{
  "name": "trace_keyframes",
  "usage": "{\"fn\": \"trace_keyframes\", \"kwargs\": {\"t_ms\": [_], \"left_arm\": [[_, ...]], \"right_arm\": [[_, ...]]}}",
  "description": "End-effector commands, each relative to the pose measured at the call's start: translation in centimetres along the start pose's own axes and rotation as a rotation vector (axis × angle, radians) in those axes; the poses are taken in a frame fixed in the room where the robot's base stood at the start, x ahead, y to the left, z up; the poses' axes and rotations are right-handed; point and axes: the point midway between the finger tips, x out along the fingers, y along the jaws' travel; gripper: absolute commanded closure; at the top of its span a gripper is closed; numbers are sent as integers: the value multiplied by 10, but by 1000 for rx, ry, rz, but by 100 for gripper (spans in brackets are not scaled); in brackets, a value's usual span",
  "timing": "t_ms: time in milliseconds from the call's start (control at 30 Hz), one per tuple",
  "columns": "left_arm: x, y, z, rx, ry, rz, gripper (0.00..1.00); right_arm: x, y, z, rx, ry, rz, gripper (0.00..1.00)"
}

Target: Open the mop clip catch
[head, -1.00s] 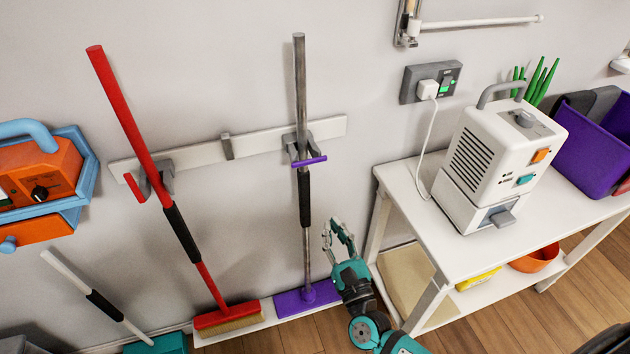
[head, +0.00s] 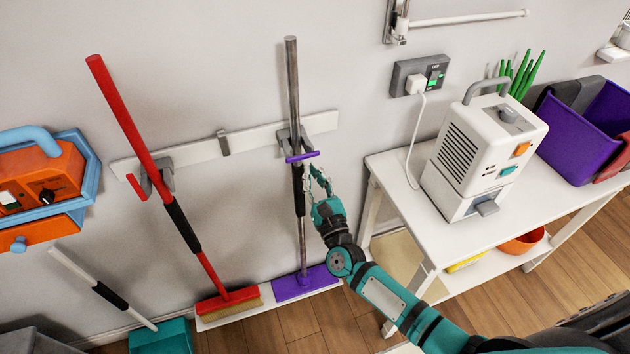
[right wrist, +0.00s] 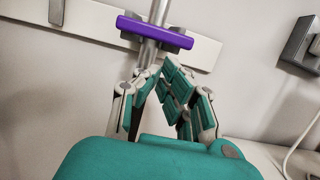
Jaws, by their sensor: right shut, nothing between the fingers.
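The purple catch bar (head: 302,157) lies across the front of the mop's grey clip (head: 286,137) on the white wall rail. The mop (head: 292,85), with a metal pole, black grip and purple head (head: 304,283), stands upright in that clip. My right gripper (head: 318,180) is just below and right of the catch. In the right wrist view, the catch bar (right wrist: 154,32) crosses the pole above my right gripper (right wrist: 158,68). The fingertips are together with nothing seen between them, apart from the bar. My left gripper is not in view.
A red broom (head: 140,130) hangs in a clip with a red catch (head: 136,187) to the left. A white table (head: 400,190) with a white machine (head: 484,150) stands to the right. A plugged socket (head: 420,75) is on the wall.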

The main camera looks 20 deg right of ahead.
Motion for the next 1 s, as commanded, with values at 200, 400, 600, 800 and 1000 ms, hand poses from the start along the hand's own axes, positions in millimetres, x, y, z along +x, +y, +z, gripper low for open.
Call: {"fn": "trace_keyframes", "kwargs": {"t_ms": [200,400,600,800,1000], "left_arm": [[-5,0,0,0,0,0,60],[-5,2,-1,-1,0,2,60],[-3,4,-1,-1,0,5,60],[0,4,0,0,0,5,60],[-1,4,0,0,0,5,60]], "right_arm": [[1,0,6,-1,2,0,100],[1,0,6,-1,2,0,100],[2,-6,13,-126,0,33,100],[6,-11,25,-266,-1,67,100],[6,-11,28,-265,1,67,100]]}}
